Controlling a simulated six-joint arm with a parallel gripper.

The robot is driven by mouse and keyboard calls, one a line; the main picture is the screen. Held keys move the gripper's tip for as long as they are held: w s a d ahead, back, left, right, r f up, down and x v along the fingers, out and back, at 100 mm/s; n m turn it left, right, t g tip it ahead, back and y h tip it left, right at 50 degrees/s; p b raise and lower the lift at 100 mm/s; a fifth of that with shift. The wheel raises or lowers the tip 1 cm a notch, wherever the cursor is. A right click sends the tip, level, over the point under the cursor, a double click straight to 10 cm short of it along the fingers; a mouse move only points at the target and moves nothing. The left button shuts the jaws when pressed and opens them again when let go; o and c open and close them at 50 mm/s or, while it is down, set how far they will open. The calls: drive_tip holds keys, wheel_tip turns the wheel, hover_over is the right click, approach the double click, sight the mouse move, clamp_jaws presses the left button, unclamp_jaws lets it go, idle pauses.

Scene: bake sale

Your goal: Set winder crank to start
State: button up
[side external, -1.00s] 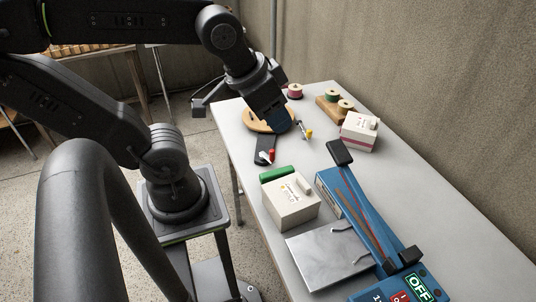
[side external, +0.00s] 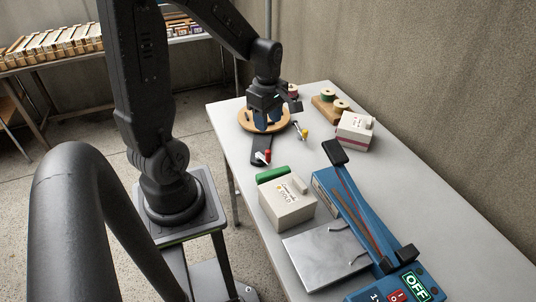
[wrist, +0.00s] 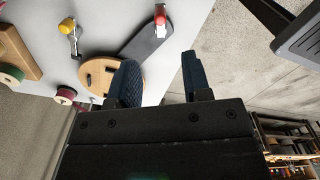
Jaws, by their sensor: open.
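The winder has a round wooden disc (side external: 247,121) at the far left of the table. A dark flat bar (side external: 260,146) runs from the disc toward the front and carries a red-and-white knob (side external: 266,157). A thin metal piece with a yellow knob (side external: 303,133) stands just right of the disc. I cannot tell for sure which of the two is the crank. My gripper (side external: 269,121) points down over the disc, open and empty, hiding part of it. In the wrist view its blue fingers (wrist: 158,65) are spread; the disc (wrist: 95,72), bar (wrist: 138,42) and yellow knob (wrist: 67,26) show beyond.
Spools on a wooden block (side external: 325,107) and a white box (side external: 355,131) stand behind to the right. Nearer are a green block (side external: 273,174), a cream box (side external: 288,204), a blue long-armed sealer (side external: 345,195) and a metal plate (side external: 325,258). The table's right side is clear.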

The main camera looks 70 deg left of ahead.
sight(268, 151)
wheel_tip(268, 151, down, 13)
drive_tip(key=shift+r, duration=0.2)
drive_tip(key=shift+c, duration=0.3)
clamp_jaws()
